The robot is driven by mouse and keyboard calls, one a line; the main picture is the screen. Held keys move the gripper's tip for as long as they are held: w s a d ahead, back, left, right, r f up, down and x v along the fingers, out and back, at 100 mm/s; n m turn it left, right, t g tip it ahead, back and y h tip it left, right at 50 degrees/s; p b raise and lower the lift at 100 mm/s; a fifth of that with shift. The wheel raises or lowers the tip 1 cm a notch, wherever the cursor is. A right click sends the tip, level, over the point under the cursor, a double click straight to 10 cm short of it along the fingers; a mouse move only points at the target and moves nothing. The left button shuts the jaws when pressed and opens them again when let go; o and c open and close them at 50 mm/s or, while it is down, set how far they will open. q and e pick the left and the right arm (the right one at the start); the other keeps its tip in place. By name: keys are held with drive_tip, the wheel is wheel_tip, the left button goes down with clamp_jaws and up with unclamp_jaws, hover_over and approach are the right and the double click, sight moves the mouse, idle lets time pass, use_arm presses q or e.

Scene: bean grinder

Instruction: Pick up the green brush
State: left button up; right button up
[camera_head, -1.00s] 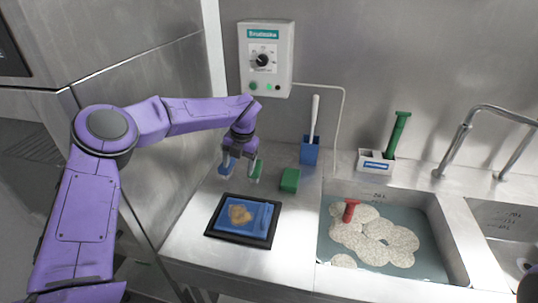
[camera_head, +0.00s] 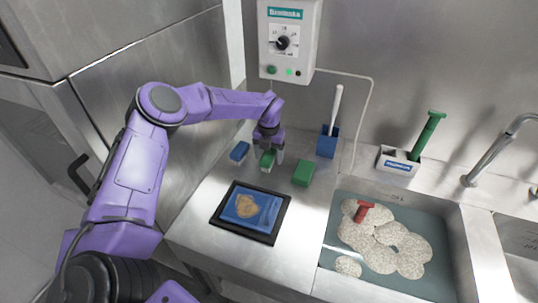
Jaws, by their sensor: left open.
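My left gripper (camera_head: 269,153) points down over the counter left of the sink and is open. A small green block with a pale edge (camera_head: 267,161) shows at its fingertips; I cannot tell whether the fingers touch it. Another green block (camera_head: 303,173) lies just to the right, and a blue block (camera_head: 239,152) lies to the left. A long green handle (camera_head: 429,135) leans upright in a white holder (camera_head: 398,164) behind the sink, well right of the gripper. I cannot tell from shape which green thing is the brush. My right gripper is not in view.
A blue holder (camera_head: 327,143) with a white handle stands behind. A control box (camera_head: 288,45) hangs on the wall.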

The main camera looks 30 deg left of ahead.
use_arm(q)
drive_tip(key=shift+s+f, duration=0.1)
drive_tip(key=shift+f, duration=0.15)
drive_tip(key=shift+s+r, duration=0.1)
drive_tip(key=shift+s, duration=0.05)
drive_tip(key=shift+f+b, duration=0.35)
drive_tip(key=shift+b, duration=0.15)
drive_tip(key=c, duration=1.1)
